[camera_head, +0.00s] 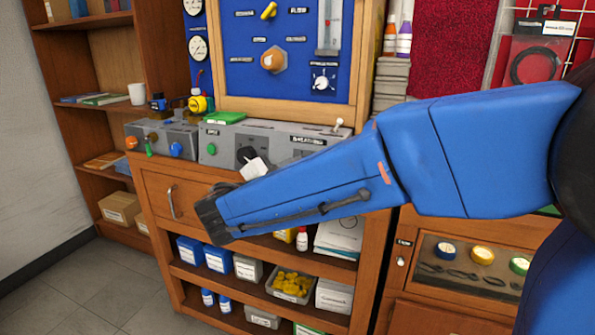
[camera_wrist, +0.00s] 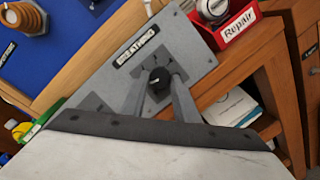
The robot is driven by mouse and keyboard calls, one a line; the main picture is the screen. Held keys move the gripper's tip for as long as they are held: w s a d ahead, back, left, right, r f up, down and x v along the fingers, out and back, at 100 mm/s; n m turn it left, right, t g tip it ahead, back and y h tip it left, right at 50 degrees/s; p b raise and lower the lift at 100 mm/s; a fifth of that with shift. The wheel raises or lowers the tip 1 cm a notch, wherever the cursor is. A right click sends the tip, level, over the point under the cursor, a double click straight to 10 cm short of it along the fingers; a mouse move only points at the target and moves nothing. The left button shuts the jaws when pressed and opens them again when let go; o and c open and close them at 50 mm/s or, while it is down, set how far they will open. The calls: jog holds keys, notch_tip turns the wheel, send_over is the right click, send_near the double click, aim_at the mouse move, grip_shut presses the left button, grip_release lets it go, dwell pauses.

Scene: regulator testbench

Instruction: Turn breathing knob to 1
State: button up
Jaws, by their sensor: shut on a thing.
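The breathing knob (camera_wrist: 158,80) is a small round black knob on a dark plate of the sloping grey panel (camera_wrist: 185,45), below the BREATHING label (camera_wrist: 135,48). In the wrist view, my gripper (camera_wrist: 159,86) has one grey finger on each side of the knob and is shut on it. A small light mark shows on the knob, but I cannot read which number it points to. In the head view the BREATHING label (camera_head: 307,140) shows just above my blue forearm. The knob and my fingertips cannot be made out there.
A red Repair bin (camera_wrist: 238,28) stands beside the panel. In the head view, a green object (camera_head: 224,118) lies on the panel's top, and a grey box with coloured knobs (camera_head: 161,138) is to the left. Shelves with bottles (camera_head: 218,258) lie below my arm.

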dwell(0.3)
jog(key=o, duration=1.1)
jog(key=shift+c, duration=0.2)
jog(key=v, duration=1.7)
jog(key=shift+s, duration=0.25)
